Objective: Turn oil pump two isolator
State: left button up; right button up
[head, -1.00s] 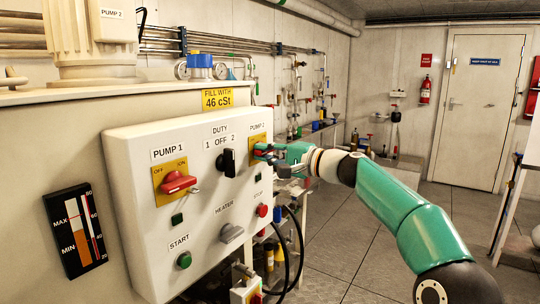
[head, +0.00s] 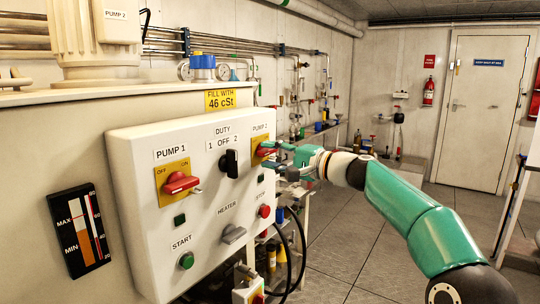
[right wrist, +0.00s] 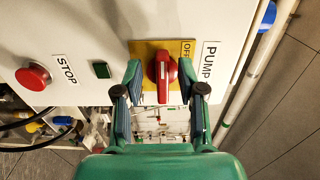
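The pump 2 isolator is a red rotary handle on a yellow plate, at the right end of the white control panel (head: 140,220). In the right wrist view the red handle (right wrist: 162,76) lies between the two fingers of my right gripper (right wrist: 164,80), with a gap on each side. In the head view my right gripper (head: 277,156) is in front of the isolator and hides part of the handle (head: 266,150). The right gripper is open. My left gripper is not in view.
The panel also carries the red pump 1 isolator (head: 181,183), a black duty switch (head: 229,163), a grey heater switch (head: 233,234), a green start button (head: 187,260) and a red stop button (head: 264,211). Black cables (head: 301,250) hang below. The floor to the right is clear.

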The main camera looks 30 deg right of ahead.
jog(key=v, duration=1)
jog(key=shift+s+d, duration=0.15)
jog(key=shift+s, duration=0.2)
